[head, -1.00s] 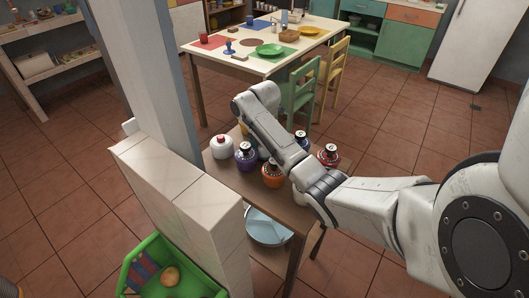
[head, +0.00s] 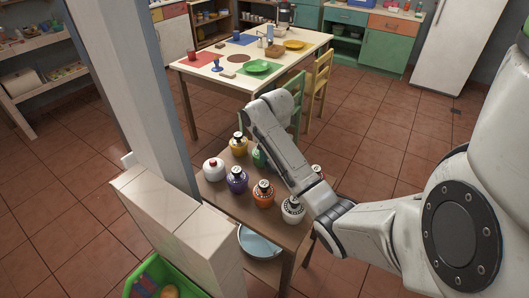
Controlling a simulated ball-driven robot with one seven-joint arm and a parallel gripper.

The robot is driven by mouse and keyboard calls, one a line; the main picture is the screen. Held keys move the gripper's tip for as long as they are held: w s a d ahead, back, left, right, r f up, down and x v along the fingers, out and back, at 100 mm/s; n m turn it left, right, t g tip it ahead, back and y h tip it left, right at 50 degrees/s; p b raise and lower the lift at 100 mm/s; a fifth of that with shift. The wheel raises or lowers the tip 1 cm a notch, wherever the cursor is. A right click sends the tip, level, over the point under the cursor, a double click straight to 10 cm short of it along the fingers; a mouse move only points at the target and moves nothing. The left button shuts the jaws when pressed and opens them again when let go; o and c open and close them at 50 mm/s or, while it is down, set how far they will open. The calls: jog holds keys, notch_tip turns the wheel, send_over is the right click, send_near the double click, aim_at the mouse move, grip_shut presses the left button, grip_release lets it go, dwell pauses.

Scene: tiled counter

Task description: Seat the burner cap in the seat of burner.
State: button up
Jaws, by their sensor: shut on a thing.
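Several jar-shaped burners stand on a small brown table (head: 228,205) below my arm. They include a purple burner (head: 237,182), an orange burner (head: 264,197), a yellow burner (head: 239,147), a white burner with a dark top (head: 292,212) and a green burner (head: 258,158) partly behind my arm. A white rounded piece with a small red knob (head: 213,170) is at the table's left; I cannot tell whether it is a capped burner. My forearm crosses over the table's right side and hides things there. My gripper and anything in it are hidden behind the arm. I cannot identify the burner cap.
A white tiled half wall (head: 170,215) and a grey post (head: 125,90) stand close on the table's left. A round pale-blue item (head: 260,244) is on the shelf below. A dining table (head: 215,82) and chairs stand behind. Open tiled floor lies right.

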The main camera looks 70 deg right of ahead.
jog(key=s+a+r+p, duration=0.1)
jog(key=s+r+p, duration=0.1)
jog(key=s, duration=0.3)
jog(key=shift+s+a+r+p, duration=0.2)
jog(key=shift+s+r+p, duration=0.15)
jog(key=shift+p, duration=0.5)
jog(key=shift+f, duration=0.1)
